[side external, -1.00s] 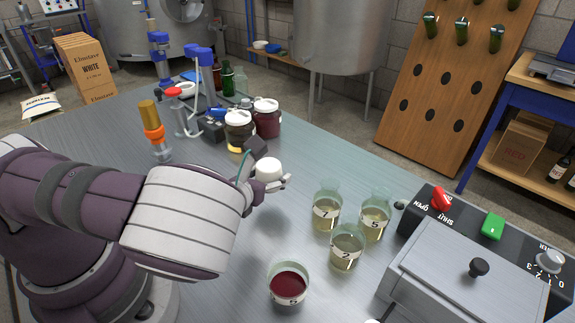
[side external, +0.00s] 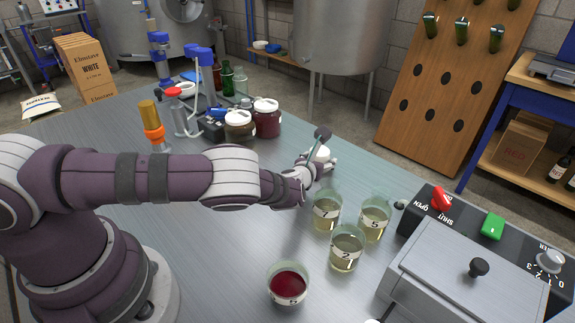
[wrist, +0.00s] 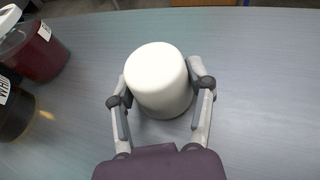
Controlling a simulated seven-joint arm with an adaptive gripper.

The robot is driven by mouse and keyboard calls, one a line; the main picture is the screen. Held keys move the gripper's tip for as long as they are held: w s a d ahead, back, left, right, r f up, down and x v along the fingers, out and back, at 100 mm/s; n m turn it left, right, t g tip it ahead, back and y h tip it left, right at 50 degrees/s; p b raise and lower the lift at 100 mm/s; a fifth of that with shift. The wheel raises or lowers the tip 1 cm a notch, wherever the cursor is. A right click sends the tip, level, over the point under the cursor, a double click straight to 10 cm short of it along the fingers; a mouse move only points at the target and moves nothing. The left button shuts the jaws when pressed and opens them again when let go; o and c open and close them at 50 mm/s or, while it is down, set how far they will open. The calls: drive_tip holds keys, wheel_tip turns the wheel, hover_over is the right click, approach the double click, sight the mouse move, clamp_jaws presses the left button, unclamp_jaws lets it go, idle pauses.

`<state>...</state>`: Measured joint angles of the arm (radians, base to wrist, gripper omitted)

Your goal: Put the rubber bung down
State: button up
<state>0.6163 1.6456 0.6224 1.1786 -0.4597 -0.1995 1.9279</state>
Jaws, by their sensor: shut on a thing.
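The white rubber bung (wrist: 159,76) is a smooth, rounded, tapered plug. In the wrist view it sits between the two fingers of my gripper (wrist: 162,92), which is shut on it from both sides. In the side external view my gripper (side external: 314,162) is over the far part of the metal table, behind the numbered beakers. The bung shows there only as a small white patch (side external: 321,153), partly hidden by the fingers. I cannot tell whether its underside touches the table.
Beakers with pale liquid (side external: 326,211) stand close in front of my gripper, and a beaker of red liquid (side external: 288,284) stands nearer. Lidded jars (side external: 266,118) are to the left. A grey machine (side external: 470,270) stands at right. The tabletop around the bung is clear in the wrist view.

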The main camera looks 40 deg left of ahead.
drive_tip(key=o, duration=1.2)
drive_tip(key=shift+f, duration=0.1)
